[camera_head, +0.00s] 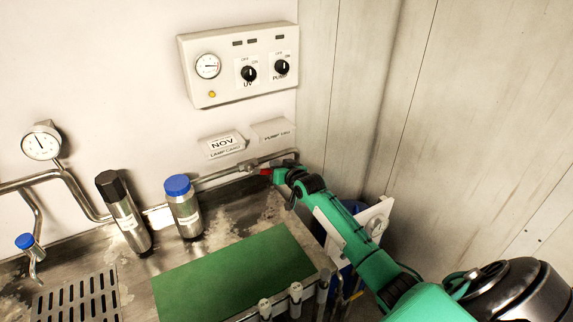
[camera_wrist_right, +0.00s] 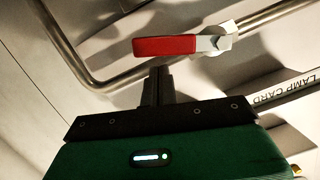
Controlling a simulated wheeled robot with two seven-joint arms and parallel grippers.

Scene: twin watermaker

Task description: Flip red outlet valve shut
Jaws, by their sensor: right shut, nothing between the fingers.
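The red outlet valve lever (camera_head: 266,171) sits on the steel pipe along the back wall in the head view, partly hidden by my right gripper. In the right wrist view the red lever (camera_wrist_right: 166,46) lies nearly along the picture's width, its light metal hub (camera_wrist_right: 214,40) at the right end on the pipe. My right gripper (camera_head: 278,174) is shut and empty. Its fingertips (camera_wrist_right: 158,72) are just below the red lever in the wrist view; I cannot tell whether they touch it. My left gripper is not in view.
A control box (camera_head: 240,66) with gauge and knobs hangs above the pipe. A blue-capped cylinder (camera_head: 184,208) and a dark-capped cylinder (camera_head: 124,214) stand left of the valve. A green mat (camera_head: 234,276) lies on the counter. A corrugated wall (camera_head: 470,120) closes the right side.

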